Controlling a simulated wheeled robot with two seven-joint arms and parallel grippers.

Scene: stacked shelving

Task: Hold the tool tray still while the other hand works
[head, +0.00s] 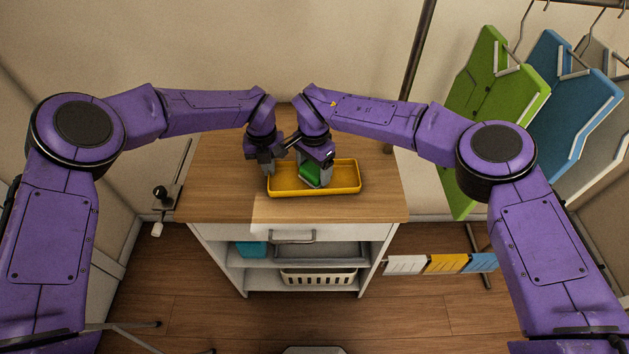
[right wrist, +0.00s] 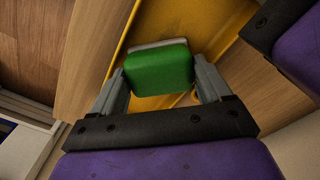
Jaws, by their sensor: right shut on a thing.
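The yellow tool tray (head: 340,191) lies on the wooden top of a small cabinet. It also shows behind my right gripper in the right wrist view (right wrist: 140,48). My left gripper (head: 266,170) points down at the tray's left end, by the back left corner; whether its fingers touch the rim or are closed is not clear. My right gripper (head: 311,180) is over the middle of the tray, shut on a green block (head: 309,174) with a pale layer on one face. In the right wrist view the green block (right wrist: 158,69) sits between both fingers.
The wooden top (head: 225,190) is clear left of the tray. Below are a drawer handle (head: 292,236), a teal item (head: 252,249) and a white basket (head: 318,277). Green (head: 485,110) and blue (head: 560,100) panels hang at the right beside a dark pole (head: 417,50).

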